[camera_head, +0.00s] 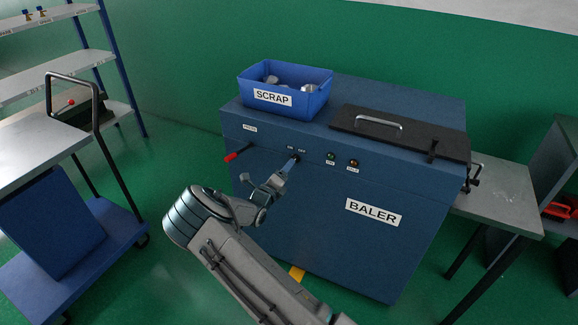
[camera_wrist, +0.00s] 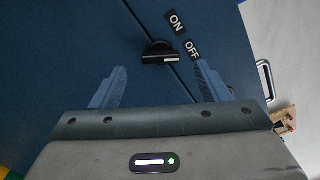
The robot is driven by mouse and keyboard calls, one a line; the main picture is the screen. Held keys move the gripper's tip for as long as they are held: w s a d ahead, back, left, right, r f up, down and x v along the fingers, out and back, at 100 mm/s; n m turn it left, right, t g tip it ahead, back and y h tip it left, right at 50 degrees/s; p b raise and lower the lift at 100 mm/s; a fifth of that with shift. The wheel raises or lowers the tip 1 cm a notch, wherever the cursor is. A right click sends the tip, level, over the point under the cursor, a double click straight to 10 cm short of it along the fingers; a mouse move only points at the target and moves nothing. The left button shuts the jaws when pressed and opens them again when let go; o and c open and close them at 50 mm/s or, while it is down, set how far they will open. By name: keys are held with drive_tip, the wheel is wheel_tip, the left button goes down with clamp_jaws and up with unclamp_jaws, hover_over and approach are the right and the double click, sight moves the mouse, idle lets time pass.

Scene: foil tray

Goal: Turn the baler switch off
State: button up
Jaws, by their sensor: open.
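The baler (camera_head: 330,215) is a dark blue cabinet with a sloping front panel. Its switch (camera_wrist: 158,52) is a black rotary knob with a white mark, beside the ON label (camera_wrist: 176,22) and the OFF label (camera_wrist: 192,50). In the wrist view the mark points right, roughly toward OFF. My gripper (camera_wrist: 161,72) is open, its blue fingers spread on either side just short of the knob, with no visible contact. In the head view my gripper (camera_head: 291,166) is at the panel below the labels and largely hides the knob.
A blue scrap bin (camera_head: 283,98) with metal pieces and a black lid (camera_head: 400,132) with a handle are on top of the baler. Two small lamps (camera_head: 331,156) are right of the switch. A cart (camera_head: 75,235) stands left.

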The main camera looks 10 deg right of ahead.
drive_tip(key=v, duration=0.8)
drive_tip(key=shift+s, duration=0.15)
drive_tip(key=shift+a, duration=0.1)
drive_tip(key=s+d+r+m+g, duration=0.55)
drive_tip(key=s+d+m, duration=0.2)
drive_tip(key=m, duration=0.35)
drive_tip(key=s+d+r+m+g, duration=0.5)
drive_tip(key=s+d+m+g, duration=0.3)
drive_tip(key=m, duration=0.4)
drive_tip(key=s+a+r+m+y, duration=0.2)
drive_tip(key=s+r+m+y, duration=0.1)
drive_tip(key=s+m, duration=0.3)
drive_tip(key=s+a+r+m+t+y, duration=0.1)
drive_tip(key=s+a+r+m+y, duration=0.2)
drive_tip(key=s+m, duration=0.3)
drive_tip(key=s+a+r+m+y, duration=0.2)
drive_tip(key=s+r+m+y, duration=0.2)
drive_tip(key=s, duration=0.5)
drive_tip(key=shift+s+a+r+m+t+y+p, duration=0.2)
drive_tip(key=shift+s+r+m+t+y+p, duration=0.15)
drive_tip(key=shift+r+m, duration=0.55)
